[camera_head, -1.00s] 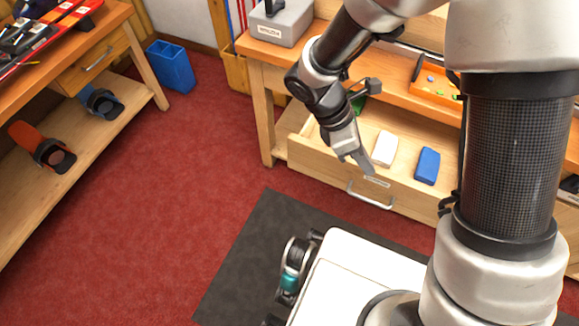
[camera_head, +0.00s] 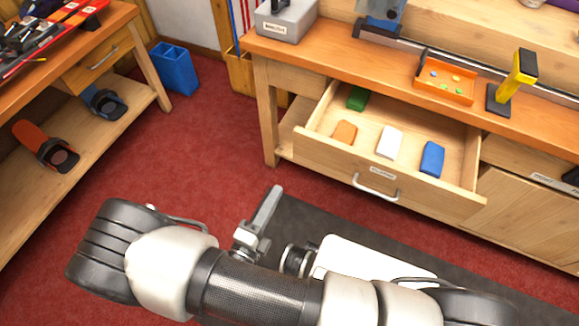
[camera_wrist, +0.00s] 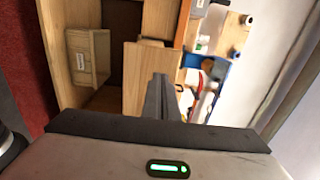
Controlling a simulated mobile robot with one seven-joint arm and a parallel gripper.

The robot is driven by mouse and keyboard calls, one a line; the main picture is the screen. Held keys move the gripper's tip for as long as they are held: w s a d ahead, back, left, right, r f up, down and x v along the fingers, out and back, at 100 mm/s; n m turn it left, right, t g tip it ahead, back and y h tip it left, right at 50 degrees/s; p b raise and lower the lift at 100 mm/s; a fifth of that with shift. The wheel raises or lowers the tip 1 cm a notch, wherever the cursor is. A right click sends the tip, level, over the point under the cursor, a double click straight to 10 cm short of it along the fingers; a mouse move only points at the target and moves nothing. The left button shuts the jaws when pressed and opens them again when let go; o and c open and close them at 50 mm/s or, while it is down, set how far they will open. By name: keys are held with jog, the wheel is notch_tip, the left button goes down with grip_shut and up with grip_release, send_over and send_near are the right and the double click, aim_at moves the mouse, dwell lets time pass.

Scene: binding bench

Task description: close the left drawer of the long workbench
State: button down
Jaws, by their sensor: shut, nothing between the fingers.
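The left drawer (camera_head: 420,191) of the long workbench (camera_head: 395,72) is pulled out, showing its open top. Its metal handle (camera_head: 375,191) and a small label are on the front. Inside lie a green block (camera_head: 357,98), an orange block (camera_head: 344,132), a white block (camera_head: 390,142) and a blue block (camera_head: 432,158). My gripper (camera_head: 276,190) is shut and empty, low to the left of the drawer front and apart from it.
A grey box (camera_head: 285,20), an orange tray (camera_head: 445,82) and a yellow-handled tool (camera_head: 515,78) stand on the workbench top. A blue bin (camera_head: 173,70) is on the red floor near another bench (camera_head: 125,25) at left.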

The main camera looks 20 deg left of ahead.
aim_at(302, 147)
jog(key=w, duration=0.4)
jog(key=w+b, duration=0.1)
jog(key=w, duration=0.9)
jog(key=shift+d, duration=0.3)
jog(key=w+b, duration=0.1)
jog(key=w, duration=0.7)
jog(key=w+b, duration=0.1)
jog(key=w, duration=0.8)
jog(key=w+d+b, duration=0.1)
jog(key=w, duration=0.7)
jog(key=shift+w+b, duration=0.25)
jog(key=shift+b, duration=0.1)
jog(key=shift+w, duration=0.6)
jog(key=shift+w+r, duration=0.15)
jog(key=shift+r, duration=0.05)
